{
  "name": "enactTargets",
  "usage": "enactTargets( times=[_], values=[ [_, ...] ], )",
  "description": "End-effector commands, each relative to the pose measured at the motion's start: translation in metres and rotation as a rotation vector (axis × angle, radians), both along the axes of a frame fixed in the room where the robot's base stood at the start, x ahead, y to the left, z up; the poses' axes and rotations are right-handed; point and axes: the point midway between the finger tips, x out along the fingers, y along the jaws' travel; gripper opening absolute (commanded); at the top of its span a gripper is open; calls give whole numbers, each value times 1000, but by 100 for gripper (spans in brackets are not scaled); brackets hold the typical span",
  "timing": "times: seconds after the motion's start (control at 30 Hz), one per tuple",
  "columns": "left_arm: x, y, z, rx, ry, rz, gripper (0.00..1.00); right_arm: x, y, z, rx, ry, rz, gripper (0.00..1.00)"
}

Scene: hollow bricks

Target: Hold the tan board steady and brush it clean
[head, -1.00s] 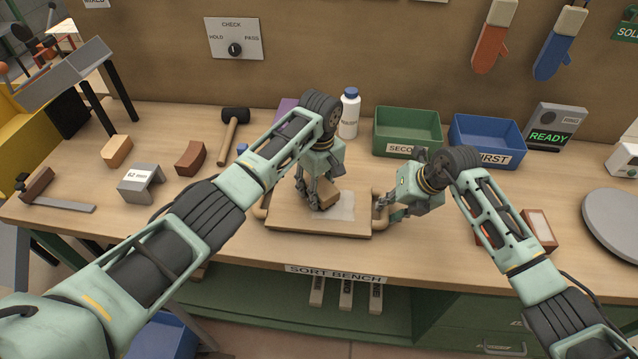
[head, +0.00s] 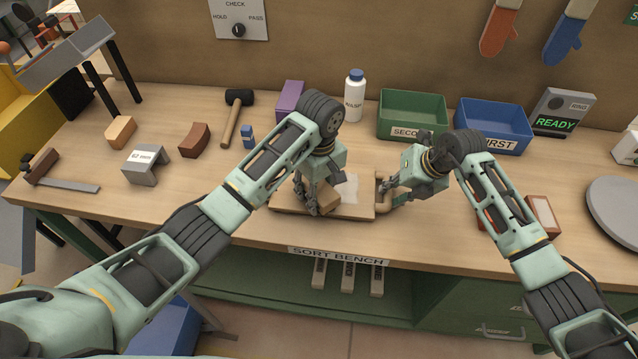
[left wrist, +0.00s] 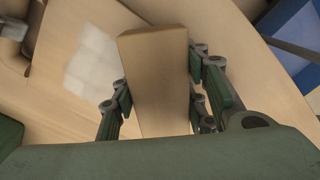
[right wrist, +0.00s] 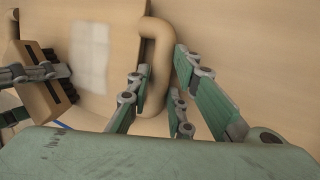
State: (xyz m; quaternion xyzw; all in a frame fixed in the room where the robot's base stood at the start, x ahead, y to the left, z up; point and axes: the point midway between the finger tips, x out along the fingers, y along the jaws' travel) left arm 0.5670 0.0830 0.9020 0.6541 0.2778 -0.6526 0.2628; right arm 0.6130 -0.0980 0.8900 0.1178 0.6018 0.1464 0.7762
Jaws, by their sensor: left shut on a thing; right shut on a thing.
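The tan board (head: 362,211) lies flat near the bench's front edge, with a pale dusty patch (head: 347,189) on it. A tan block-shaped brush (head: 327,201) is at the board's front part, left of most of the patch. My left gripper (head: 312,203) is shut on the brush, whose tan back (left wrist: 158,80) fills the middle of the left wrist view. My right gripper (head: 385,198) is shut around the board's right handle (right wrist: 160,75). In the right wrist view the brush (right wrist: 42,100) shows dark parts near its face; contact with the board is unclear.
A white bottle (head: 354,95), a green bin (head: 412,112) and a blue bin (head: 492,125) stand behind the board. A mallet (head: 232,115) and several blocks lie to the left. A grey round plate (head: 618,207) is at the right.

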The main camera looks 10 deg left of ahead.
Motion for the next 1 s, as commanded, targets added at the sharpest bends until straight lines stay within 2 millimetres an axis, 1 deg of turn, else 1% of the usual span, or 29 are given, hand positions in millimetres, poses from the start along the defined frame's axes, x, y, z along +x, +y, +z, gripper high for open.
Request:
enactTargets(
  times=[0.03,0.2,0.43,0.57,0.67,0.9,1.0],
  values=[
    [-2,0,0,0,-1,0,20,-3,-1,-4,-5,8,2,3],
    [-4,-2,0,-1,-1,0,20,-3,-1,-4,-5,8,2,3],
    [-3,-17,-1,-2,-1,-1,20,-3,-1,-4,-5,7,2,3],
    [-3,-22,-2,-1,-2,0,20,-3,-1,-4,-5,7,2,3],
    [2,-22,-2,-1,-2,1,20,-3,0,-4,-4,7,3,3],
    [24,-22,-1,0,-1,3,20,-3,0,-4,-4,8,3,3],
    [30,-21,-1,1,-2,2,20,-3,0,-4,-4,8,3,3]
  ],
)
